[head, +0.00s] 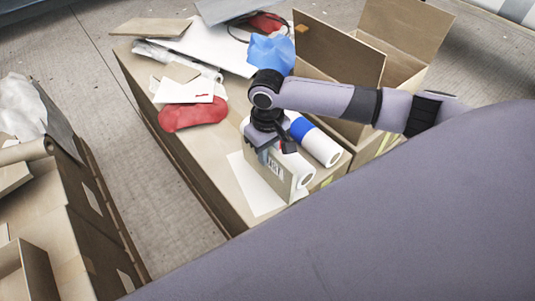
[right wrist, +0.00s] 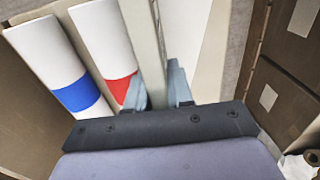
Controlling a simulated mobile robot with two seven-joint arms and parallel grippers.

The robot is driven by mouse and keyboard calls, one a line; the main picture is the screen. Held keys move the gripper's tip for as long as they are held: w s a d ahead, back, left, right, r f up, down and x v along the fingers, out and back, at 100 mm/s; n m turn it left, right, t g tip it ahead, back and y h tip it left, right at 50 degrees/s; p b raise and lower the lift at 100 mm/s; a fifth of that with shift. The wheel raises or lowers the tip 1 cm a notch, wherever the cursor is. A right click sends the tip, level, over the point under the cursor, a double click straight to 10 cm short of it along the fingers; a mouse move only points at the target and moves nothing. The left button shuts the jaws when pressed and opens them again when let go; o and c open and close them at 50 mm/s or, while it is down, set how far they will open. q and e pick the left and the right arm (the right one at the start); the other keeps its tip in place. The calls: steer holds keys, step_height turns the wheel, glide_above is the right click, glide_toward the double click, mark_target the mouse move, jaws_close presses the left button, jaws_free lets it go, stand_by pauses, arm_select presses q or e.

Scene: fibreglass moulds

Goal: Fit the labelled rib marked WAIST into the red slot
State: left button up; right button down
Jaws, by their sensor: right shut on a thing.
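My right gripper (head: 268,152) points down over the box at the centre of the head view, shut on an upright beige rib (head: 280,178). The rib has dark lettering on its face, too small to read surely. In the right wrist view the rib (right wrist: 143,40) shows nearly edge-on between the fingers of the right gripper (right wrist: 158,90). Its lower end is hidden by the gripper there. I cannot make out a red slot in either view. My left gripper is not in view.
Two white rolls, one blue-banded (right wrist: 75,94) and one red-banded (right wrist: 120,86), lie beside the rib. A white sheet (head: 250,183) lies by it. A red pad (head: 193,115), blue crumpled film (head: 270,53) and boards lie farther back. An open carton (head: 340,50) stands behind my right arm.

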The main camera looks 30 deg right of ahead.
steer(key=shift+f, duration=0.1)
steer(key=c, duration=1)
jaws_free()
steer(key=shift+f, duration=0.1)
